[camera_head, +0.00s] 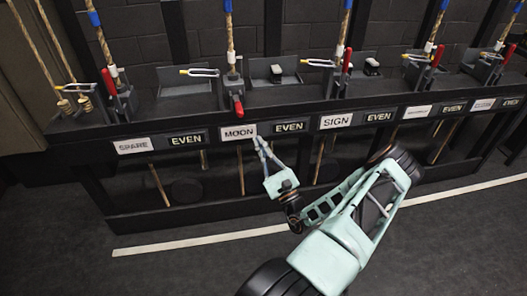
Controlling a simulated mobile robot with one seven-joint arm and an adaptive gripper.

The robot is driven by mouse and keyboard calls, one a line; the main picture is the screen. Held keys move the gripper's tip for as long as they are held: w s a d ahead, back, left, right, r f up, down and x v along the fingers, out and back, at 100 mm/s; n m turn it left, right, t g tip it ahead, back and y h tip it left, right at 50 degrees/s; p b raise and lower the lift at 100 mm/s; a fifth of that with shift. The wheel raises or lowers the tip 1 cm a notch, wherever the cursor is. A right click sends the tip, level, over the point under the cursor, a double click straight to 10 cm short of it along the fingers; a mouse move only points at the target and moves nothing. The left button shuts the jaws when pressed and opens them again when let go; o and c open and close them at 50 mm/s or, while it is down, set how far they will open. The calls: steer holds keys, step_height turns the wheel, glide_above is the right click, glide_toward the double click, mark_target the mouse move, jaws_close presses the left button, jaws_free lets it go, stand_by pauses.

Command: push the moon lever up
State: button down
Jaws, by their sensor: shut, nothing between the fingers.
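The moon lever (238,105) has a red handle that hangs down over the front edge of the rack, just above the white MOON label (239,132). A blue-banded rope (230,38) rises behind it. My gripper (260,142) is shut and empty. Its fingertips point up and lie below and to the right of the red handle in the picture, beside the right end of the MOON label. They look apart from the lever, but the depth between them is hard to tell.
The SPARE lever (108,81) and the SIGN lever (346,61) stand with red handles up, as do the levers farther right. EVEN plates (289,127) sit between the name labels. Metal hooks (199,72) stick out along the rack. Open floor lies in front.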

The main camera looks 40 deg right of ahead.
glide_toward(238, 105)
step_height(238, 105, down, 2)
steer(key=w+d, duration=0.2)
steer(key=w, duration=0.1)
steer(key=r, duration=0.2)
steer(key=a+r+b, duration=0.1)
steer(key=shift+w, duration=0.35)
steer(key=shift+r, duration=0.1)
